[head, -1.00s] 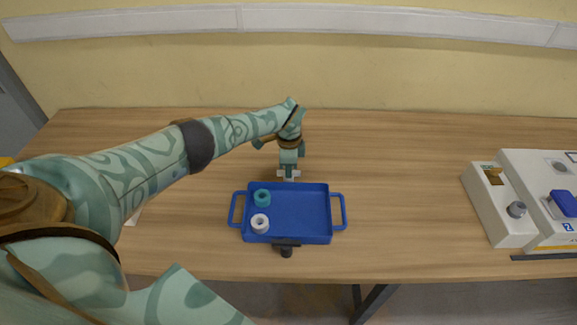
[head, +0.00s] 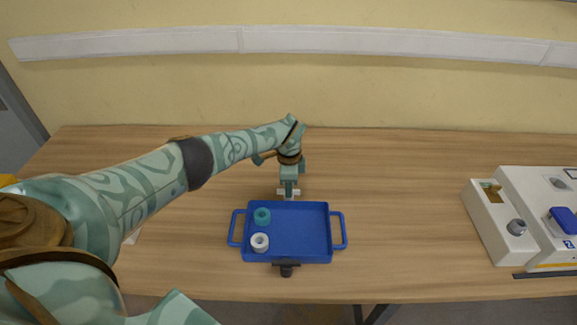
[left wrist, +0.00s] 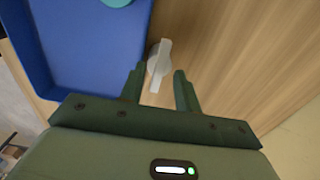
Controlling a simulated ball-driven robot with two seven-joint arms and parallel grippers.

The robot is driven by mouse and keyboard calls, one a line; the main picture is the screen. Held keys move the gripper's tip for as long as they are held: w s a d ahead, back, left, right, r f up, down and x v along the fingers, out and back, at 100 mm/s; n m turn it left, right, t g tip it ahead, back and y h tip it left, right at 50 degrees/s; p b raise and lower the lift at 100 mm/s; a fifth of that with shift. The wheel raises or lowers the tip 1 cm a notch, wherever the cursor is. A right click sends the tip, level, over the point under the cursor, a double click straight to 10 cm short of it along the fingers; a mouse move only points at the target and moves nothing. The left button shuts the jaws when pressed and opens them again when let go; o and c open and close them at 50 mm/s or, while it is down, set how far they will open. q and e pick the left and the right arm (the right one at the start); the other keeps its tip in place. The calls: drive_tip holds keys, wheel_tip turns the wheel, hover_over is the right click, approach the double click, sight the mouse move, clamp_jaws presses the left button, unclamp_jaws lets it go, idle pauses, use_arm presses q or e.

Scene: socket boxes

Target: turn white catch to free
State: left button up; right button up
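The white catch (left wrist: 159,66) shows in the left wrist view as a narrow bar on a round base, beside the edge of the blue tray (left wrist: 60,86). In the head view the catch (head: 289,192) sits at the tray's far edge, partly hidden by my gripper. My left gripper (left wrist: 158,88) is open, its two fingertips on either side of the catch's near end with gaps visible. In the head view my left gripper (head: 289,186) points down over the catch. Whether the fingers touch it cannot be told. My right gripper is not in view.
The tray holds a teal ring (head: 262,216) and a white ring (head: 260,242). A dark catch (head: 286,268) is at its near edge. White socket boxes (head: 503,222) stand at the right. The table between is clear.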

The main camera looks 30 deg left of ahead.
use_arm(q)
wheel_tip(320, 180, up, 15)
drive_tip(key=p, duration=0.3)
drive_tip(key=shift+r, duration=0.15)
